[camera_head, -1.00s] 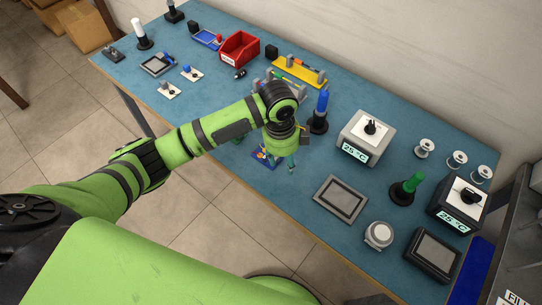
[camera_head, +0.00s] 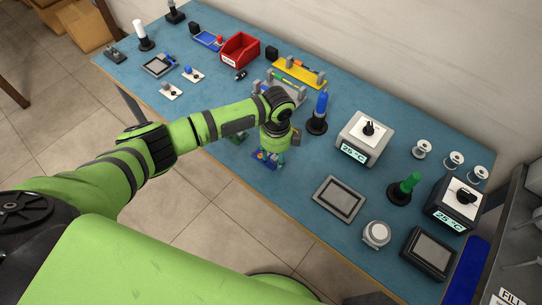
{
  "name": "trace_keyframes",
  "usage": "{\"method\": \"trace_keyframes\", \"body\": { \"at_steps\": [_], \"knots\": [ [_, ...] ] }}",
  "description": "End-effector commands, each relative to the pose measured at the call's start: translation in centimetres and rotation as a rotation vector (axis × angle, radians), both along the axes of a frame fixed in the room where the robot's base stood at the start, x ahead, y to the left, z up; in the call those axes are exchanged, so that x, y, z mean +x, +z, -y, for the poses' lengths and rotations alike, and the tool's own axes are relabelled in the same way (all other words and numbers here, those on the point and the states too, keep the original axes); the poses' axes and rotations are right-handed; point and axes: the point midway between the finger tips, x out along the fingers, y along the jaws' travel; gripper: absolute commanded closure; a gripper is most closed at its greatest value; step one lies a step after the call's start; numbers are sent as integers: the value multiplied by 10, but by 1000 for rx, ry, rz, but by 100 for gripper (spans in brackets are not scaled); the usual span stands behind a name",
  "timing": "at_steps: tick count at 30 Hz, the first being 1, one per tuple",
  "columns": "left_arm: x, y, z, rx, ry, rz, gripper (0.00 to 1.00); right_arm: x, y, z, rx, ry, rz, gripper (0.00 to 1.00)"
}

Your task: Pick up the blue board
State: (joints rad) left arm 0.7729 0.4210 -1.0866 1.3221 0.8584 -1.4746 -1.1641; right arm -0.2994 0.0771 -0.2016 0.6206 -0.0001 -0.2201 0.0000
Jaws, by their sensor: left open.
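The blue board (camera_head: 263,160) lies flat near the front edge of the blue table, partly hidden by my left gripper. Small parts show on its top. My left gripper (camera_head: 270,161) points down right over the board, its fingers low around or just above it. The jaws are open; whether they touch the board cannot be made out. My right gripper is not in view.
The table (camera_head: 300,215) is crowded. A blue bottle on a black base (camera_head: 319,112), a grey tablet (camera_head: 340,199) and a white 25 °C box (camera_head: 365,138) stand right. A red bin (camera_head: 240,49) stands behind.

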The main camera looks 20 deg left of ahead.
Motion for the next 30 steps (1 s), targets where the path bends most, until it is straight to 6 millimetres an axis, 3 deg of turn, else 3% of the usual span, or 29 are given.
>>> {"method": "trace_keyframes", "body": {
  "at_steps": [3,6,7,23,30],
  "knots": [
    [0,0,0,0,0,0,57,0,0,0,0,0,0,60],
    [0,0,0,-1,0,0,97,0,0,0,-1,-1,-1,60],
    [0,0,0,-1,0,0,100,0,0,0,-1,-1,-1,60],
    [1,6,1,-3,1,2,100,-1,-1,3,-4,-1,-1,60],
    [2,41,1,-4,-1,7,100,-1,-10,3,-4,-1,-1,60]
  ]
}}
